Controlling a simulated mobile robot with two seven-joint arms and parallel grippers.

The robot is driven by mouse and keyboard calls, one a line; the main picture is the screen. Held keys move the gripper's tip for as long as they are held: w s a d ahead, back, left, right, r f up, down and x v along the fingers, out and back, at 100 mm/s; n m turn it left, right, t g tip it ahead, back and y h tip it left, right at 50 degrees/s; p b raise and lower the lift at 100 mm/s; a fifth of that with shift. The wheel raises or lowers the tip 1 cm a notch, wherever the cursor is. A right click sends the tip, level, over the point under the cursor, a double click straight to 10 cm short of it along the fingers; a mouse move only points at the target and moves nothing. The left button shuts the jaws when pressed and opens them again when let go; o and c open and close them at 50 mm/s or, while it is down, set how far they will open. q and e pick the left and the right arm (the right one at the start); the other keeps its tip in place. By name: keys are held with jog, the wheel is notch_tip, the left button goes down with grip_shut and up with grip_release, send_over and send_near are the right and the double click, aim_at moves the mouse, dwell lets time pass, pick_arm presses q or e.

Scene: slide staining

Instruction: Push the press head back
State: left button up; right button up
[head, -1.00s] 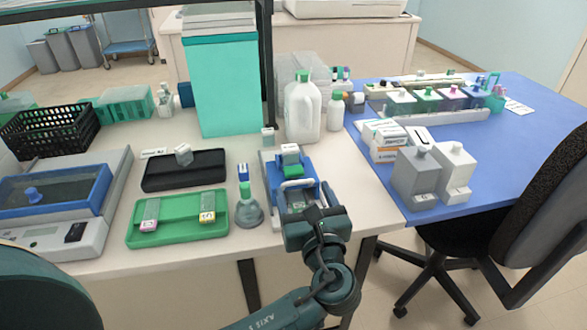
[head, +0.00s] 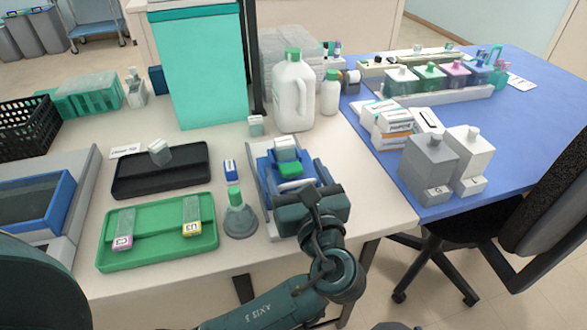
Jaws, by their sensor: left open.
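The press is the blue and white device (head: 264,172) near the front edge of the bench. Its head, a white and green block (head: 287,152), stands toward the back of the device, with a white bar in front of it. My left gripper (head: 303,192) is over the front part of the press, just in front of the head and bar. Its fingers are largely hidden behind the gripper body, so I cannot tell whether they touch the bar. The front of the press is covered by my gripper and wrist.
A green-topped flask (head: 238,215) stands close left of the press. Beyond it lie a green tray (head: 150,248) with slides and a black tray (head: 137,185). A white jug (head: 294,95) stands behind the press. Grey and white jars (head: 428,165) stand on the blue table at right.

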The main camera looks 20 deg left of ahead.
aim_at(288, 153)
pick_arm(q)
jog(key=shift+c, duration=0.3)
